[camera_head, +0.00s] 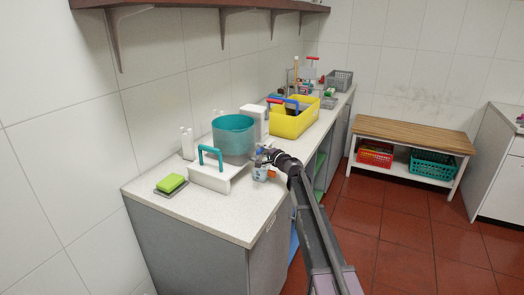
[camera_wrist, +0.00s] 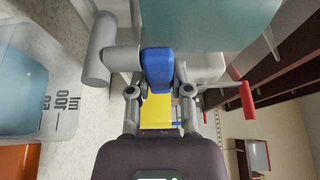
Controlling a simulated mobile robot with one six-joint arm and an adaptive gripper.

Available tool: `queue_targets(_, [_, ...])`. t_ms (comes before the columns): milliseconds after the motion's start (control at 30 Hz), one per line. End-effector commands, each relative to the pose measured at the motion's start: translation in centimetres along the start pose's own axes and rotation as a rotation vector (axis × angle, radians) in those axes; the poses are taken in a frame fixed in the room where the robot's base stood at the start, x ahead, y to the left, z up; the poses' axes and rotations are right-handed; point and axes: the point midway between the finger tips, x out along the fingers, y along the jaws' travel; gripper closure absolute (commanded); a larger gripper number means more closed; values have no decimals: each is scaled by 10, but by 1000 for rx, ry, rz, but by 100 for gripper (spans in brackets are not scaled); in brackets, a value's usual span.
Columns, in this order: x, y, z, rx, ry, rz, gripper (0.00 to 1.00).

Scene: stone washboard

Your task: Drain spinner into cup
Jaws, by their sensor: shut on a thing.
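The spinner is a teal round tub (camera_head: 233,134) on the counter; its teal side also fills the top of the wrist view (camera_wrist: 210,20). My gripper (camera_head: 266,155) is at the tub's right side, low down. In the wrist view my gripper (camera_wrist: 160,92) is shut on a blue tap handle (camera_wrist: 157,66), beside a grey pipe end (camera_wrist: 103,50). The cup (camera_head: 260,174) is small and clear, just below my gripper near the counter's front edge. The cup also shows large at the left of the wrist view (camera_wrist: 38,95), with dark lettering. Whether it holds liquid is unclear.
A white block with a teal handle (camera_head: 211,155) stands in front of the tub. A green sponge (camera_head: 171,183) lies at the left. A yellow crate (camera_head: 292,124) stands behind, on the right. Some counter in front is clear.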

Motion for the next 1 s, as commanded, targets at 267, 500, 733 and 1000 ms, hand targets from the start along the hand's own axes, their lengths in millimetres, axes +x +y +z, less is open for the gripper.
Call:
queue_targets(267, [0,0,1,0,-1,0,37])
queue_targets(500, [0,0,1,0,-1,0,37])
queue_targets(733, [-8,0,1,0,0,0,37])
queue_targets(1000, [-40,0,2,0,1,0,37])
